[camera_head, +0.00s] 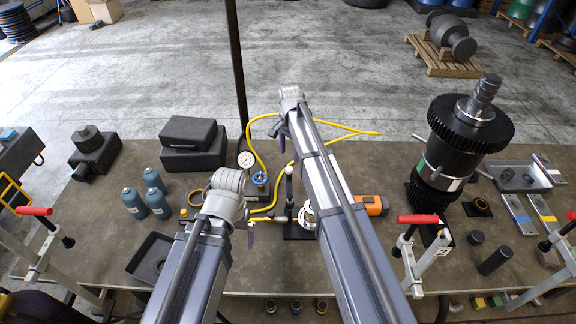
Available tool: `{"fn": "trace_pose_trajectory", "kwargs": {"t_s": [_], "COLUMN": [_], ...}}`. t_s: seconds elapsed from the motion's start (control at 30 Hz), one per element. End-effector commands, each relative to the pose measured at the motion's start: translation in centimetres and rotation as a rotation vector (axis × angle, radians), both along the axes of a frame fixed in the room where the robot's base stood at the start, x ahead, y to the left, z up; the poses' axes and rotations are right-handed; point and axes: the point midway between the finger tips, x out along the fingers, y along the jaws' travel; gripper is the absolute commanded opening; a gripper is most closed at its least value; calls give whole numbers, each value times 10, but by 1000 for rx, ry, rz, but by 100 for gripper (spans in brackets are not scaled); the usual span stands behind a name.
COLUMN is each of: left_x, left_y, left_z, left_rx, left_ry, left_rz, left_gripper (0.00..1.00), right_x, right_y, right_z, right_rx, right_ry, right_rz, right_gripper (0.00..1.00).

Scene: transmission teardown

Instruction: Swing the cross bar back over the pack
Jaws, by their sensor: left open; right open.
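My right arm crosses the middle of the bench, and its wrist reaches up past the bench's far edge. My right gripper (282,142) shows only as a small piece below that wrist. My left gripper (250,236) is mostly hidden behind my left wrist, left of a small fixture (292,231) with a dark base. Both grippers are open and hold nothing visible. A round silver part (306,214) on the fixture, possibly the pack, is partly covered by my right arm. A slim upright (289,187) stands beside it. I cannot make out the cross bar.
A gauge (246,160) and yellow hose (264,205) lie between my wrists. A tall gear stack (455,145) stands at right. Blue bottles (133,203), dark cases (190,144) and a tray (151,257) are at left. A red-handled clamp (418,219) grips the front edge.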

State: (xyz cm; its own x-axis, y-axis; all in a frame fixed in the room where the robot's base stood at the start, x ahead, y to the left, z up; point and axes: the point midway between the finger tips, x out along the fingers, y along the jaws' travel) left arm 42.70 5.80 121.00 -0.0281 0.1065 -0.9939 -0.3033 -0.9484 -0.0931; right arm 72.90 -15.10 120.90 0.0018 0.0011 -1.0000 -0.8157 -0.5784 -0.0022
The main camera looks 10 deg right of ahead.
Motion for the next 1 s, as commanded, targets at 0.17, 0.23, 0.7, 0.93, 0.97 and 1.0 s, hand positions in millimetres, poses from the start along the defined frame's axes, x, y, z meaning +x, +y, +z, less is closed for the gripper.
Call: {"fn": "trace_pose_trajectory", "kwargs": {"t_s": [0.17, 0.23, 0.7, 0.93, 0.97, 1.0], "left_x": [0, 1, 1, 1, 1, 1], "left_y": [0, 0, 0, 0, 0, 0], "left_z": [-19, -27, -75, -74, -74, -74], "left_rx": [0, 1, 1, 1, 1, 1], "left_ry": [0, 0, -2, -2, -2, -2], "left_rz": [-8, -12, -13, -12, -13, -13], "left_gripper": [100, 100, 100, 100, 100, 100], "right_x": [0, 0, 0, 0, 0, 0], "right_y": [0, 0, 1, 1, 1, 1], "right_z": [-19, -27, -75, -74, -74, -74], "right_rx": [0, 0, 0, 0, 0, 0], "right_ry": [0, 0, 0, 0, 0, 0], "right_rz": [1, 2, 2, 2, 2, 2], "right_gripper": [67, 67, 67, 67, 67, 66]}}
